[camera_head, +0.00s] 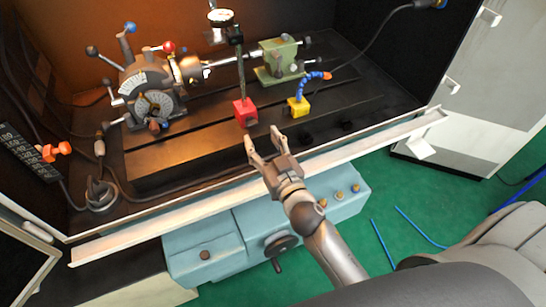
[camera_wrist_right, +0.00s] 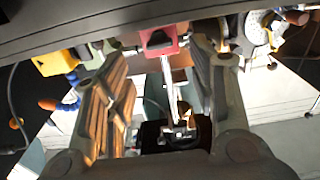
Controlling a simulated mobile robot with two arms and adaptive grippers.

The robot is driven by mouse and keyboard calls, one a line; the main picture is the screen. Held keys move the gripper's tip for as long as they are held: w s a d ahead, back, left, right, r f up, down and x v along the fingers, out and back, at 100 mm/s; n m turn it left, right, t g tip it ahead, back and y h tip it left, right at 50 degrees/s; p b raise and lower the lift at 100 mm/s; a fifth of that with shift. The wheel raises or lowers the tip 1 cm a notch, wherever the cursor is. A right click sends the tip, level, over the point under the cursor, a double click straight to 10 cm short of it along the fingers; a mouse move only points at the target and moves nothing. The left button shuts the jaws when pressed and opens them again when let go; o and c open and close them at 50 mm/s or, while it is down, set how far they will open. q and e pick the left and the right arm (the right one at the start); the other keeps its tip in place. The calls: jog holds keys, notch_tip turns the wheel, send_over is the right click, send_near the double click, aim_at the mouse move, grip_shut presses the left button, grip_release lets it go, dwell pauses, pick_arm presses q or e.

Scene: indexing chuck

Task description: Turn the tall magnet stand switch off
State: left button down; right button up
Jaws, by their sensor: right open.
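The tall magnet stand is a red block base (camera_head: 245,112) with an upright rod (camera_head: 241,75) and a round white dial gauge (camera_head: 221,15) on top. It stands on the dark slotted table. The red base also shows in the right wrist view (camera_wrist_right: 176,32), at the top between my fingers. A dark switch knob (camera_wrist_right: 157,40) is on its face; its exact setting is too small to tell. My right gripper (camera_head: 263,139) is open and empty, just in front of the red base and apart from it. My left gripper is not in view.
A yellow base (camera_head: 299,106) with a blue hose stands right of the red base. The indexing chuck (camera_head: 155,90) with knobbed levers is at the left. A pale rail (camera_head: 200,208) runs along the front edge.

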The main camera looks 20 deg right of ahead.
jog(key=s, duration=0.6)
jog(key=shift+d, duration=0.15)
dwell(0.3)
